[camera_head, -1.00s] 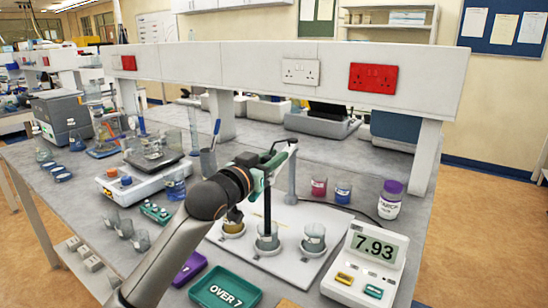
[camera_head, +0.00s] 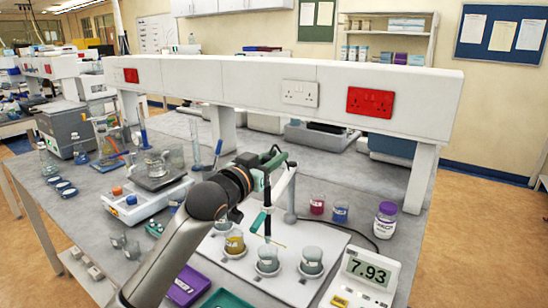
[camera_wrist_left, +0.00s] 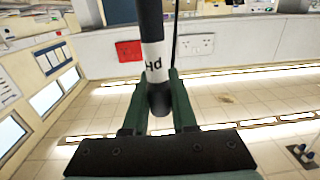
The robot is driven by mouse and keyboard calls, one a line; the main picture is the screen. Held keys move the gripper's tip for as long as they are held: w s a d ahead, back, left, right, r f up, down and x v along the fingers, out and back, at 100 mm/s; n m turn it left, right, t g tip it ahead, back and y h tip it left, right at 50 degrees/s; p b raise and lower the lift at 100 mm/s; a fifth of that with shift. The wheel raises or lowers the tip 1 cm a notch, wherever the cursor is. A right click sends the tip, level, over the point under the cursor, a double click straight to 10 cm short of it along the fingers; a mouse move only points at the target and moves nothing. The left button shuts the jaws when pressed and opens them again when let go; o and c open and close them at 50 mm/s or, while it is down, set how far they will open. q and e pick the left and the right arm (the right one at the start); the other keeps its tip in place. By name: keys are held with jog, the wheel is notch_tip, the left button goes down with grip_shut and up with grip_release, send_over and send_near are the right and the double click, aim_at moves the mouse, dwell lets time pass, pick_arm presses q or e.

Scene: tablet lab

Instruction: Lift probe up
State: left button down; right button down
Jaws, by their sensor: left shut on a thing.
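The pH probe (camera_head: 267,198) is a thin upright stick hanging below my left gripper (camera_head: 270,168). Its lower end appears to be just above the middle beaker (camera_head: 268,262), which holds pale grey-blue liquid. In the left wrist view, the dark probe with a white "pH" band (camera_wrist_left: 155,60) lies between the two green fingers of my left gripper (camera_wrist_left: 160,95), which are shut on it. A stand (camera_head: 290,195) rises right behind the probe. The meter (camera_head: 364,280) at the right reads 7.93. My right gripper is not in view.
A yellow-liquid beaker (camera_head: 234,243) and another grey-blue beaker (camera_head: 311,262) flank the middle one on a white board (camera_head: 336,232). Pink (camera_head: 317,205) and blue (camera_head: 340,212) beakers and a purple-capped bottle (camera_head: 385,220) stand behind. A purple tray (camera_head: 189,286) lies in front.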

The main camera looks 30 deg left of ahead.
pick_arm(q)
jog(key=shift+r, duration=0.4)
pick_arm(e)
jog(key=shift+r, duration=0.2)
pick_arm(q)
jog(key=c, duration=1.1)
grip_release()
jog(key=o, duration=0.4)
jog(key=shift+f, duration=0.15)
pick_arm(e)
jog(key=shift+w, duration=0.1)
pick_arm(q)
jog(key=shift+s, duration=0.1)
jog(key=s, duration=0.4)
jog(key=s+a+b, duration=0.1)
jog(key=s, duration=0.3)
jog(key=s+b, duration=0.1)
jog(key=s, duration=0.3)
jog(key=shift+s+a, duration=0.15)
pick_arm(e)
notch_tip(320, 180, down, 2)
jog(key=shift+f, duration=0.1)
